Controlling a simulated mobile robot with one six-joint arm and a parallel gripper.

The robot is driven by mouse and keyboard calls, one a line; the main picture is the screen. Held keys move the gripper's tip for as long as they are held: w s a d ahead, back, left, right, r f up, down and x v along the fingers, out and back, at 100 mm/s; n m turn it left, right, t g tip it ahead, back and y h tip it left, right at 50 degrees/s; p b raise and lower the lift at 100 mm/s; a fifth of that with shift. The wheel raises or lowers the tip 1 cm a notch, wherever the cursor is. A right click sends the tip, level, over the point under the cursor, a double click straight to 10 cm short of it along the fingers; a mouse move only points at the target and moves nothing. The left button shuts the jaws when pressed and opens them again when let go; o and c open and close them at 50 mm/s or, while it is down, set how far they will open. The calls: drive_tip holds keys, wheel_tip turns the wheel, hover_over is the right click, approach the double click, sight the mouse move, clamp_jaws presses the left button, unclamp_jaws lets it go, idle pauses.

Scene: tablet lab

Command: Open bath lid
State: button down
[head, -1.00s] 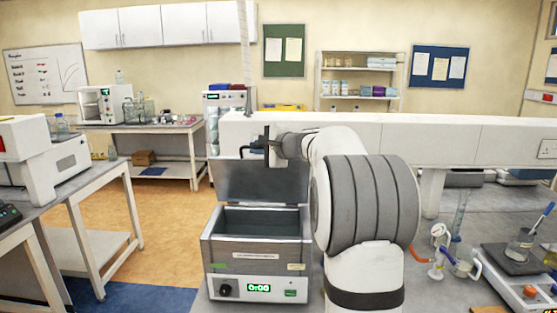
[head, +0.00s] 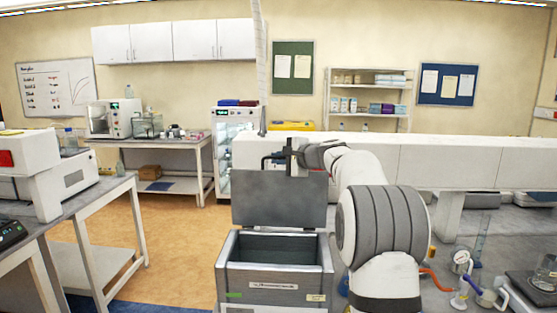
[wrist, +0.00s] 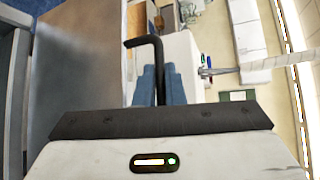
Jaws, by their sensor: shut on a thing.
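The grey metal water bath (head: 275,283) stands on the bench in the lower middle of the head view, its basin open to view. Its lid (head: 280,200) stands upright along the back edge of the bath. A black bent handle (head: 272,158) is at the lid's top edge; it also shows in the wrist view (wrist: 158,62). My gripper (head: 290,158) is at the top of the lid. In the wrist view the blue fingers of my gripper (wrist: 160,85) are shut on the black handle. The lid's grey face (wrist: 80,60) fills the left of the wrist view.
Glassware with orange and blue parts (head: 465,275) and a balance-like device (head: 535,290) stand on the bench to the right. A long white raised ledge (head: 450,165) runs behind the bath. A side bench with white equipment (head: 50,170) is at left, across open floor.

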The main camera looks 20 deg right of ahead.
drive_tip(key=shift+d+f, duration=0.25)
drive_tip(key=shift+f, duration=0.05)
drive_tip(key=c, duration=2)
unclamp_jaws()
drive_tip(key=o, duration=0.3)
drive_tip(key=shift+s+d, duration=0.1)
drive_tip(key=shift+d, duration=0.05)
drive_tip(key=shift+o, duration=0.9)
drive_tip(key=shift+a+r, duration=0.1)
drive_tip(key=shift+a, duration=0.2)
drive_tip(key=shift+s+d+r, duration=0.1)
drive_tip(key=shift+s+d, duration=0.1)
drive_tip(key=shift+d, duration=0.05)
drive_tip(key=b+v, duration=0.3)
drive_tip(key=v, duration=0.4)
